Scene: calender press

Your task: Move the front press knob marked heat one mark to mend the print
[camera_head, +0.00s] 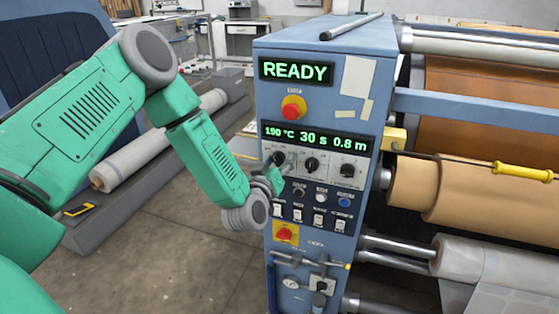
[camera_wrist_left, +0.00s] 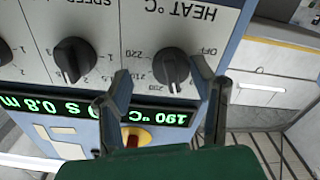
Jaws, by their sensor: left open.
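The heat knob (camera_wrist_left: 171,66) is a black round knob under the label HEAT °C, upside down in the left wrist view. Its scale shows OFF, 220, 210 and 200; I cannot tell its exact setting. In the head view the heat knob (camera_head: 278,158) is the leftmost of its row, partly hidden by my left gripper (camera_head: 272,180). In the wrist view my left gripper (camera_wrist_left: 161,72) is open, with one finger on each side of the knob; contact is unclear. The display (camera_head: 314,137) reads 190 °C, 30 s and 0.8 m. My right gripper is not in view.
The speed knob (camera_wrist_left: 74,60) sits beside the heat knob. Red-on-yellow buttons (camera_head: 293,107) are above and below on the blue press cabinet (camera_head: 362,45), whose upper display (camera_head: 295,70) reads READY. Switches and small buttons lie below the knobs.

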